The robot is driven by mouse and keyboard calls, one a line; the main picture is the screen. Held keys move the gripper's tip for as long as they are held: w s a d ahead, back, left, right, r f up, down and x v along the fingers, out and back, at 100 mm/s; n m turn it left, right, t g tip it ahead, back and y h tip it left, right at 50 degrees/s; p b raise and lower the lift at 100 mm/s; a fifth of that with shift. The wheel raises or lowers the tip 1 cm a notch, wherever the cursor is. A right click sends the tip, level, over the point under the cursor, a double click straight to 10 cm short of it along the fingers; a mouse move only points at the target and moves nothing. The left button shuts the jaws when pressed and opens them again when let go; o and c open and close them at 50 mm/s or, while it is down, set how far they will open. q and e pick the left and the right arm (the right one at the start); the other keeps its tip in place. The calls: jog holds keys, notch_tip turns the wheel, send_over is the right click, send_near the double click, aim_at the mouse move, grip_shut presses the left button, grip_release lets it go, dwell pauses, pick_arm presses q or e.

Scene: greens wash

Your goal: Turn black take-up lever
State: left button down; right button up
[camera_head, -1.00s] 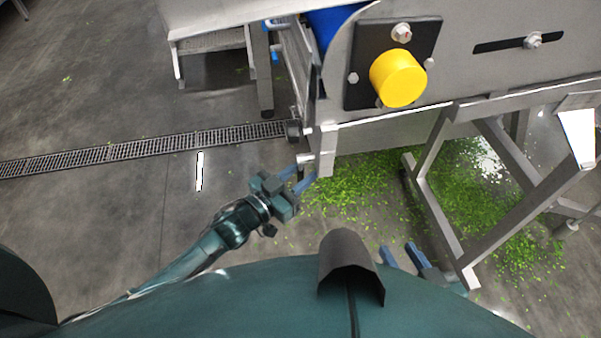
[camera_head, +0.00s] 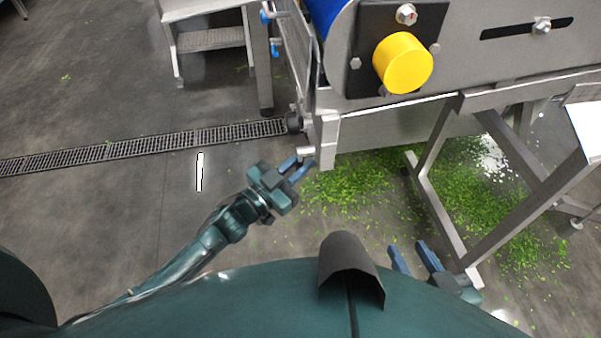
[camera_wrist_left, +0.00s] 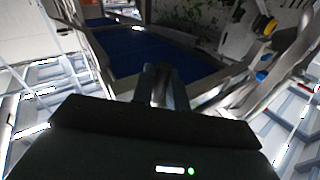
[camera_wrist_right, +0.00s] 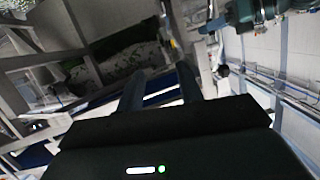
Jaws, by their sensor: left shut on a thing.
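My left gripper (camera_head: 294,168) is at the lower left corner of the steel machine, beside a short bright metal fitting (camera_head: 306,152). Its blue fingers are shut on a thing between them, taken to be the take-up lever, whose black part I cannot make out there. In the left wrist view the fingers (camera_wrist_left: 160,85) stand close together over a dark blue area. A black round part (camera_head: 294,122) sits just above on the machine's edge. My right gripper (camera_head: 415,260) is open and empty, low beside the stand leg; its parted fingers (camera_wrist_right: 160,90) show in the right wrist view.
The machine's side plate carries a yellow cap (camera_head: 403,63) on a black plate. A sloping steel stand (camera_head: 510,150) is at the right. Green leaf scraps (camera_head: 355,185) litter the floor. A drain grate (camera_head: 150,145) crosses the left floor, which is otherwise mostly clear.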

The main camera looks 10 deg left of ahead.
pick_arm(q)
jog(key=m+b, duration=0.1)
jog(key=w+m+h+b, duration=0.1)
jog(key=m+b, duration=0.1)
jog(key=shift+w+a+t+h, duration=0.1)
jog(key=shift+a+t+h, duration=0.1)
jog(key=shift+t+h, duration=0.1)
jog(key=shift+w+r+m, duration=0.1)
jog(key=shift+r+m, duration=0.1)
jog(key=shift+m, duration=0.1)
pick_arm(e)
jog(key=shift+n+y, duration=0.4)
jog(key=shift+n, duration=0.4)
jog(key=f, duration=0.1)
jog(key=a+f, duration=0.1)
jog(key=f, duration=0.1)
jog(key=w+f, duration=0.1)
jog(key=shift+a+f, duration=0.2)
jog(key=shift+f, duration=0.05)
pick_arm(q)
jog(key=c, duration=1.5)
grip_release()
jog(key=shift+r, duration=0.1)
jog(key=shift+a, duration=0.1)
